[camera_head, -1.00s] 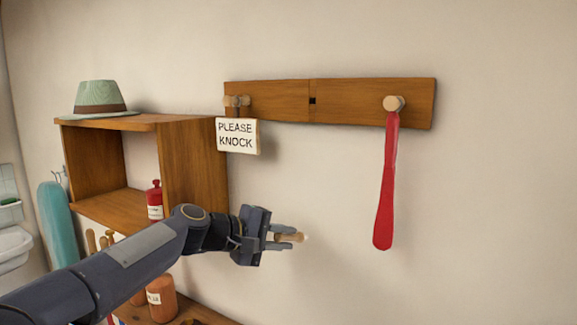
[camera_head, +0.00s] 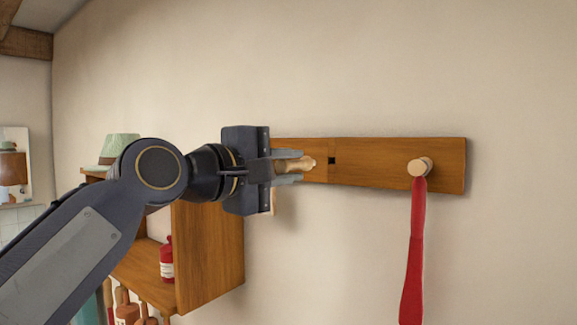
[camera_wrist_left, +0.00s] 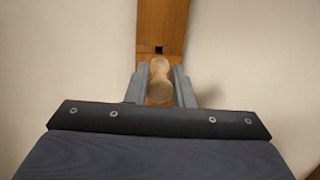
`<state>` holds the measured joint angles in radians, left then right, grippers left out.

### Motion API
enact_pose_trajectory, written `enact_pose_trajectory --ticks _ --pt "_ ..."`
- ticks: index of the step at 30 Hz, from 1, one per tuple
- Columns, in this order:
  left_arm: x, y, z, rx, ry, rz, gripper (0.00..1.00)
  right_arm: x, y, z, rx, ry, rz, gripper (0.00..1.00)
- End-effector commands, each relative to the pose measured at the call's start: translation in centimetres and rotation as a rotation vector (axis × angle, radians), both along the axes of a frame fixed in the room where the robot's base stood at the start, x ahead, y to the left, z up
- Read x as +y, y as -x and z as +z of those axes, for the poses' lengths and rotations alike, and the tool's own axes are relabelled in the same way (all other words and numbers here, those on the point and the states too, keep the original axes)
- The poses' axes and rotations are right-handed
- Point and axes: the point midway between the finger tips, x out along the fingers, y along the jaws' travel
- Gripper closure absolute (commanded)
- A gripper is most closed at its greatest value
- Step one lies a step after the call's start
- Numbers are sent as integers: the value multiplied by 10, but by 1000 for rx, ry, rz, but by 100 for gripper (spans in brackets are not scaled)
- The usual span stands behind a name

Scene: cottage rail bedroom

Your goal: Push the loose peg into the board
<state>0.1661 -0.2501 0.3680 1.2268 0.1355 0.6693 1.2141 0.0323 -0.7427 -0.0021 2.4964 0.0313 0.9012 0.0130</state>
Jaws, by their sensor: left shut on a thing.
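My left gripper (camera_head: 290,167) is shut on the loose wooden peg (camera_head: 302,164), which points to the right in the head view. The peg also shows between the fingers in the left wrist view (camera_wrist_left: 159,75). The wooden board (camera_head: 385,163) is fixed to the wall. Its small dark square hole (camera_head: 332,161) lies just right of the peg's tip in the picture, and it also shows beyond the peg in the left wrist view (camera_wrist_left: 158,50). The hole is empty. My arm hides the board's left end. My right gripper is not in view.
A fitted peg (camera_head: 420,167) near the board's right end holds a hanging red strap (camera_head: 414,250).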

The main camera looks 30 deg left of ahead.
Motion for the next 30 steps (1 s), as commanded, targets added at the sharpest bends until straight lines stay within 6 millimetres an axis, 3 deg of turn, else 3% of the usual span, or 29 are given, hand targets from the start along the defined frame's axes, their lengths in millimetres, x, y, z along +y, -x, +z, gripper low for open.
enact_pose_trajectory --ticks 5,21,30 --pt "-1 -1 1 -2 4 -3 99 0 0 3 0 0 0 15" --pt "-7 -48 0 0 2 -3 99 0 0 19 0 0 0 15" --pt "-9 -57 -1 -1 2 -3 99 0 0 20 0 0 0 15"
